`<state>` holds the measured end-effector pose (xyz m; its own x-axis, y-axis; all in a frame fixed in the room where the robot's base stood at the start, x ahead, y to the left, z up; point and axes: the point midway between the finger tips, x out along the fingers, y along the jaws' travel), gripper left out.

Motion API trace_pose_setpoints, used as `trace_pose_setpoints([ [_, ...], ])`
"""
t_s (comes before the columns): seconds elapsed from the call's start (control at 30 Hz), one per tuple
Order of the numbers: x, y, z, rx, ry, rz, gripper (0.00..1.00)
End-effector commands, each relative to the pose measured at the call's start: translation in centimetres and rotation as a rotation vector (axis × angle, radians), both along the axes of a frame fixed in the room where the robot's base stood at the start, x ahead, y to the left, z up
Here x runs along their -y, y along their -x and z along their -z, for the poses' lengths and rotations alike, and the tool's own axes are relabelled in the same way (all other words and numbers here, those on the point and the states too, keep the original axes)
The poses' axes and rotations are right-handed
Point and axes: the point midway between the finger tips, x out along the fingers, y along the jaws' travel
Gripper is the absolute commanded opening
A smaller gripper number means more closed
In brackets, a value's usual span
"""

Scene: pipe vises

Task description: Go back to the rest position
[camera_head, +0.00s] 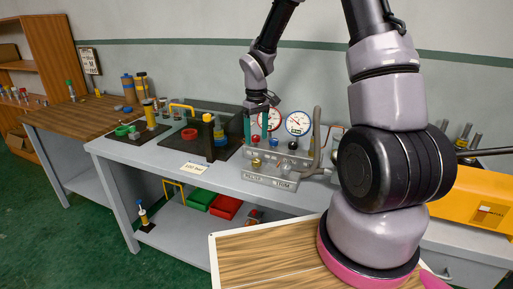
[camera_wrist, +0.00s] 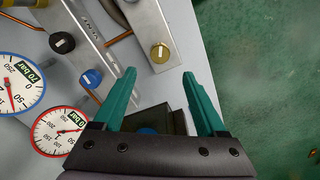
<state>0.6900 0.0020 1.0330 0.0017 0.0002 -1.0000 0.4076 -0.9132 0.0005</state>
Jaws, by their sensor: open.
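My gripper (camera_head: 256,128) hangs pointing down over the grey bench, in front of the gauges and above the metal valve block (camera_head: 268,180). Its two teal fingers are apart, with nothing held between them. In the wrist view the open fingers (camera_wrist: 158,76) reach over the bench, and a yellow knob (camera_wrist: 160,53) on a metal plate lies beyond the fingertips. A dark block with a blue part (camera_wrist: 147,130) shows partly between the fingers near the palm, the rest hidden by the gripper.
Red-rimmed (camera_head: 263,118) and blue-rimmed (camera_head: 298,123) gauges stand behind the block. A dark vise-like fixture (camera_head: 209,140) stands left of my gripper. An orange box (camera_head: 475,205) is at the right. Red (camera_head: 225,207) and green (camera_head: 200,199) bins sit on the lower shelf. Open air lies above the bench's left part.

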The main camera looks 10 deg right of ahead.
Motion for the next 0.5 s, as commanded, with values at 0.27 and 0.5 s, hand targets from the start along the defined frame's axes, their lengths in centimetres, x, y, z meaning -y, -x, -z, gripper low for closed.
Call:
trace_pose_setpoints([
  [0.27,0.0,0.0,-2.1,0.0,0.0,0.001,0.74],
  [0.5,0.0,0.0,-2.1,0.0,0.0,0.001,0.74],
])
